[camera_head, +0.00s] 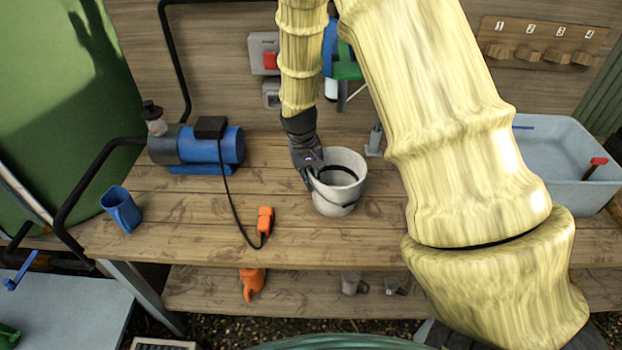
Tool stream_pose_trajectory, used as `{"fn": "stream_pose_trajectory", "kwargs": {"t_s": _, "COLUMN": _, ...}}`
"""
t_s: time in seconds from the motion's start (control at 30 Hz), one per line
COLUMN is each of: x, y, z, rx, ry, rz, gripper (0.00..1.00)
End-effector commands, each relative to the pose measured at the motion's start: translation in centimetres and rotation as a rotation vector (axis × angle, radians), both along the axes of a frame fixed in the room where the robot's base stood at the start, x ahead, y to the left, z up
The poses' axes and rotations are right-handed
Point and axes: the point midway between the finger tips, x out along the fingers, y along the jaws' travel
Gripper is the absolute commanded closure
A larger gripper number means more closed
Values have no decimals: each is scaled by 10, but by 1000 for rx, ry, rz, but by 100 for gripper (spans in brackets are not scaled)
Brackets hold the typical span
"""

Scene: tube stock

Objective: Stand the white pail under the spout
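The white pail (345,196) stands upright on the wooden bench, right of the middle of the picture. A dark handle or band runs across its front. My gripper (312,178) is dark grey and points down at the left rim of the pail. Its fingertips overlap the rim in the picture. I cannot tell whether they are closed on it. I cannot make out a spout for certain. Blue and green equipment (346,68) on the back wall is partly hidden by my arm, above and behind the pail.
A blue pump (222,147) with black hoses sits on the bench at left, near a blue jug (121,209). An orange plug (265,220) on a cable lies left of the pail. A light blue basin (560,160) stands at right. The bench's front middle is clear.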

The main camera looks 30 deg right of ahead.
Motion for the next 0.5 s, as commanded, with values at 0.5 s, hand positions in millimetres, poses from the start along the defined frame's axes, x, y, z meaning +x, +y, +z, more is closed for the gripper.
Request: {"fn": "stream_pose_trajectory", "kwargs": {"t_s": 0.5, "x": 0, "y": 0, "z": -3, "rx": 0, "ry": 0, "rz": -1, "gripper": 82}}
